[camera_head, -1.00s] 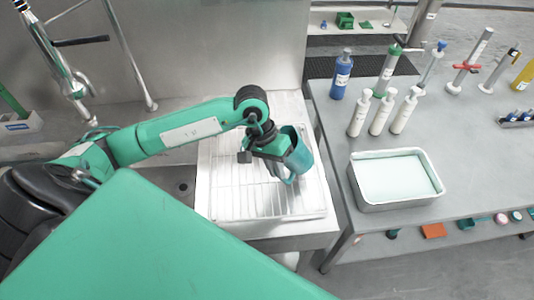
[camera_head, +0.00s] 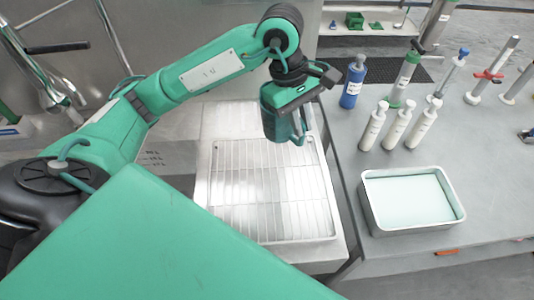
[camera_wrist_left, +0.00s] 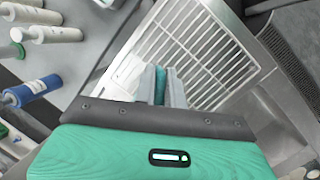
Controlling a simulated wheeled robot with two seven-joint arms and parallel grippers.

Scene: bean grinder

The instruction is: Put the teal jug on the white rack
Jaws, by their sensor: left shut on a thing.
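My left gripper (camera_head: 297,138) is at the far right end of the white rack (camera_head: 270,190), above it with its fingers pointing down. In the left wrist view, its two grey fingers (camera_wrist_left: 163,90) are shut on a narrow teal part, which I take to be the teal jug (camera_wrist_left: 160,84). Most of the jug is hidden by the hand, so its tilt and lower end cannot be told. The rack is an empty wire grid lying flat on a steel counter. It also shows in the left wrist view (camera_wrist_left: 205,50). My right gripper is not in view.
To the right, a grey table carries a metal tray (camera_head: 367,212) with pale contents, several white bottles (camera_head: 397,126) and a blue bottle (camera_head: 352,82). A gap separates the table from the rack's counter. A tap (camera_head: 48,85) stands at the left.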

